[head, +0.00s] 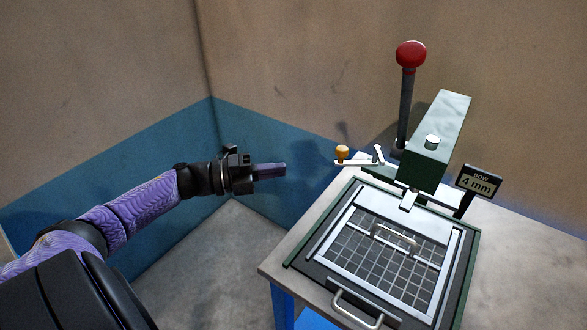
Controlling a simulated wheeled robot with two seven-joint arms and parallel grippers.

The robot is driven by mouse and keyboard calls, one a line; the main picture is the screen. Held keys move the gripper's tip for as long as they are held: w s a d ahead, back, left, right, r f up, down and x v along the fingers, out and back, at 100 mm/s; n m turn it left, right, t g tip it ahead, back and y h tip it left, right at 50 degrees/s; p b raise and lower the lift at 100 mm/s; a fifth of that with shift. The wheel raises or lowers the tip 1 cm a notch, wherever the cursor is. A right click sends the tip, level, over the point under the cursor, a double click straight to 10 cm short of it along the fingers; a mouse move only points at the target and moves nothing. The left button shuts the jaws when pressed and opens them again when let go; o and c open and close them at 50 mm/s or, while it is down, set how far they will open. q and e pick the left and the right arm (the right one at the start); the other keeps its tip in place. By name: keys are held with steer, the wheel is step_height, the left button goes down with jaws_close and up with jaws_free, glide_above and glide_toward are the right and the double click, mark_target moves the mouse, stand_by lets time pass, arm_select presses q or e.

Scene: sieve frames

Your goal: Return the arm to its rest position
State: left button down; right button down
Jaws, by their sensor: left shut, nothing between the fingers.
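My left arm comes in from the left, with a purple sleeve on its links. My left gripper (271,170) is shut and empty. It points to the right in the air, to the left of the table and apart from the machine. My right gripper is not in the head view.
A grey-topped table (285,254) on blue legs stands at the right. It bears a green machine (425,160) with a red-knobbed lever (410,56), an orange knob (342,152), a gridded sieve frame (380,254) with handles, and a "4 mm" sign (477,182). Walls meet in a corner behind.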

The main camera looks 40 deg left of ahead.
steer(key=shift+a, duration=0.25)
